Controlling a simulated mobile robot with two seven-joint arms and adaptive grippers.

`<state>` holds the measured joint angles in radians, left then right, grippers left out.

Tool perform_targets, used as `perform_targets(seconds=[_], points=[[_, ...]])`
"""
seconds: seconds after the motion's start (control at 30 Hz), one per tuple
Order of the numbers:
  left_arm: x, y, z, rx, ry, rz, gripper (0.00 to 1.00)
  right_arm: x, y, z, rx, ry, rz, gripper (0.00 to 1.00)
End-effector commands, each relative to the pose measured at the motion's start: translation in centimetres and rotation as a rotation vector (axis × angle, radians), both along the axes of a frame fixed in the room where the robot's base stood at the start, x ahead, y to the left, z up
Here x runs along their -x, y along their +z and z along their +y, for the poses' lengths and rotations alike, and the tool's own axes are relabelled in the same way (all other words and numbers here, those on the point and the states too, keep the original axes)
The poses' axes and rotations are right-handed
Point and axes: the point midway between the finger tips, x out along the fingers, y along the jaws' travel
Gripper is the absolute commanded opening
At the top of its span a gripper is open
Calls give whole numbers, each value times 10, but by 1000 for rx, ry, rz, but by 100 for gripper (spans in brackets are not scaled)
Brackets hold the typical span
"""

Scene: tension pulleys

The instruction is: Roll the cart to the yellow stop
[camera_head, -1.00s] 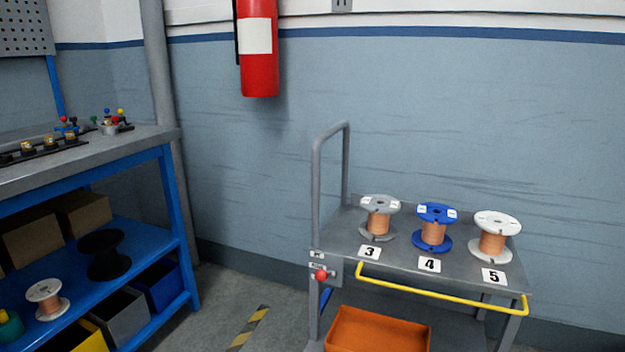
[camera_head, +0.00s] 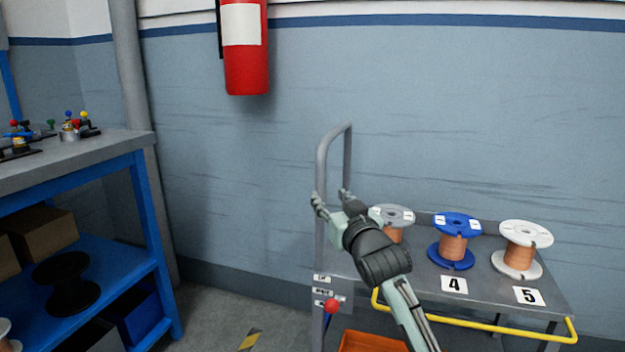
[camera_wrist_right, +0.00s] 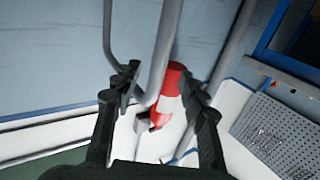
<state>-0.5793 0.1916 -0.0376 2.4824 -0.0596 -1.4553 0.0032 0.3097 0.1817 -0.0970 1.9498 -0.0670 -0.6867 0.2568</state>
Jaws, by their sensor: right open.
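The grey cart (camera_head: 490,289) stands against the wall at the right in the head view. Its upright tubular push handle (camera_head: 321,165) rises at its left end. My right gripper (camera_head: 333,202) is open and empty at the handle, fingers pointing up and away. In the right wrist view, a handle tube (camera_wrist_right: 164,45) passes between the fingers of the right gripper (camera_wrist_right: 160,85); I cannot tell whether it is within their reach. A yellow-black striped floor marking (camera_head: 250,341) lies left of the cart, mostly cut off. My left gripper is out of view.
A grey spool (camera_head: 393,216), a blue spool (camera_head: 455,240) and a white spool (camera_head: 524,248) stand on the cart. A red knob (camera_head: 331,306) sits below the handle. A blue workbench (camera_head: 145,205) stands left. Open floor lies between bench and cart. A fire extinguisher (camera_head: 245,65) hangs above.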

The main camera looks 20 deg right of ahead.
Motion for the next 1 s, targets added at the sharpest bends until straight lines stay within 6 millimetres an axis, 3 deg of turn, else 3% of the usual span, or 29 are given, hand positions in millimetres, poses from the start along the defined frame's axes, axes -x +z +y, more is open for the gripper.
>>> perform_targets(seconds=[0.17,0.6,0.93,1.0], points=[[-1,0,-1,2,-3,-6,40,-12,1,0,0,0,-3,42],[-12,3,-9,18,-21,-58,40,-73,0,0,0,0,-1,42],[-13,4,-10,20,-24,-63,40,-78,0,0,0,0,-1,42],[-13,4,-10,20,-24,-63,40,-78,0,0,0,0,-1,36]])
